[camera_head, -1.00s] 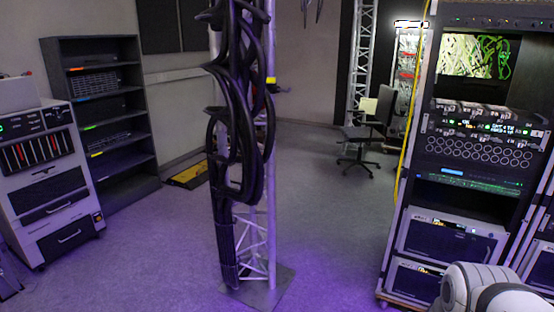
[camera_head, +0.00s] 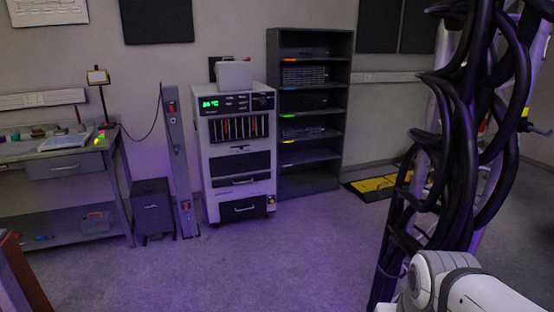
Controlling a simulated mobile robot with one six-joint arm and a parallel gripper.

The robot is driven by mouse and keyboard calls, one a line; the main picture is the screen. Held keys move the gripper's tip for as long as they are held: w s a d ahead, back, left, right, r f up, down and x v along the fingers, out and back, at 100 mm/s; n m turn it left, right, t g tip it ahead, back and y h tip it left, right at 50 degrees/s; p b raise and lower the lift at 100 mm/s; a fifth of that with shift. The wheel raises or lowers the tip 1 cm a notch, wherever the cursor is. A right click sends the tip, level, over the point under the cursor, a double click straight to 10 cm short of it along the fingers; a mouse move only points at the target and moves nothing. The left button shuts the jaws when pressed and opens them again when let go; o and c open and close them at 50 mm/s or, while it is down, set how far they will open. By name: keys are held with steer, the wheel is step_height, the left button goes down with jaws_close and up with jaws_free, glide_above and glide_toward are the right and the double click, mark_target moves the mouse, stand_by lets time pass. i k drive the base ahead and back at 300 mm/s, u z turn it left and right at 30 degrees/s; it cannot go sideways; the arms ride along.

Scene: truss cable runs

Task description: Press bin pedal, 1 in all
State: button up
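A small dark box that may be the bin (camera_head: 153,210) stands on the floor between the desk and a tall grey post, in the left part of the view. Its top looks flat and closed. It is too small and dark to tell whether it has a pedal. A white part of my arm shows at the bottom right, in front of the cable-wrapped truss. My gripper is not in the picture.
The truss with thick black cables (camera_head: 470,130) fills the right side. A desk (camera_head: 68,165) stands left, then the grey post (camera_head: 179,165), a white equipment cabinet (camera_head: 238,165) and a dark shelf rack (camera_head: 310,110). The middle floor is clear.

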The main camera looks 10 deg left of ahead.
mark_target(159, 235)
steer(key=u, duration=0.55)
steer(key=i, duration=1.6)
steer(key=u, duration=0.85)
steer(key=i, duration=1.9)
steer(key=u, duration=0.55)
